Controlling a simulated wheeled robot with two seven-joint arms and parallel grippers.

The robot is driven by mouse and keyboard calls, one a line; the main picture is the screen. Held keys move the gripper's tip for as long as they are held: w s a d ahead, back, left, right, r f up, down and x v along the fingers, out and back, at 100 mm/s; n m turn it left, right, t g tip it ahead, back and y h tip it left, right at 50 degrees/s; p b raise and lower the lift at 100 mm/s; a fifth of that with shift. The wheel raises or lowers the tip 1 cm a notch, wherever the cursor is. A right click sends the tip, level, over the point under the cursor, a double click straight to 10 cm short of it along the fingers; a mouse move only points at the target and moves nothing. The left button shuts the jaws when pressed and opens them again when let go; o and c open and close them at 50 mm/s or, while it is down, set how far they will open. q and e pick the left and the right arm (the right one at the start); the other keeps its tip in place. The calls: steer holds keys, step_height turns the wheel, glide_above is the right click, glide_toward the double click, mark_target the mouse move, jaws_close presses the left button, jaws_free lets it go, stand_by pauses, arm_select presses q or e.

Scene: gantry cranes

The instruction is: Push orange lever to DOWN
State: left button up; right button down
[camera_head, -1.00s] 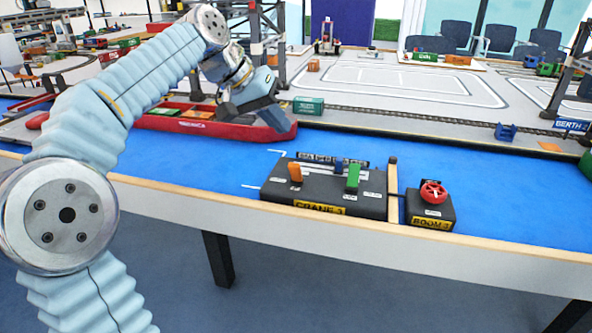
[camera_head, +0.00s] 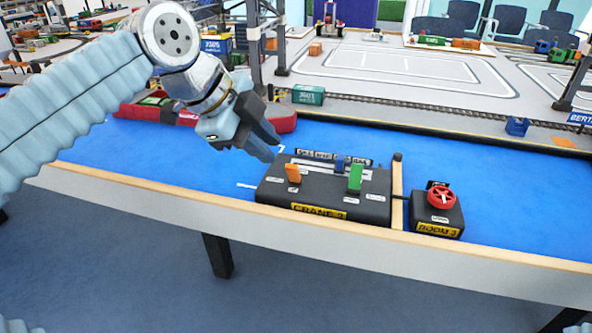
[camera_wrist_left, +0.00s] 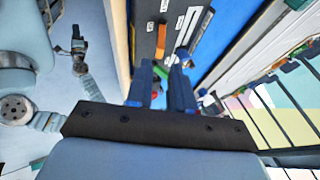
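The orange lever (camera_head: 293,173) stands up from the left part of the dark CRANE 3 control box (camera_head: 325,202), leaning slightly. It seems to show in the left wrist view (camera_wrist_left: 161,38), beyond the fingers. My left gripper (camera_head: 268,144) is up and to the left of the lever, above the blue table top, apart from it. Its two fingers (camera_wrist_left: 162,72) are spread with a gap between them and nothing held. My right gripper (camera_wrist_left: 77,45) appears small at the left of the wrist view; its fingers are too small to read. The lever's small labels are unreadable.
A green lever (camera_head: 355,178) and a small blue lever (camera_head: 340,165) stand right of the orange one.

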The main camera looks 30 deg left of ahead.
mark_target(288, 166)
arm_select(q)
steer(key=x, duration=1)
steer(key=shift+d, duration=0.1)
jaws_close()
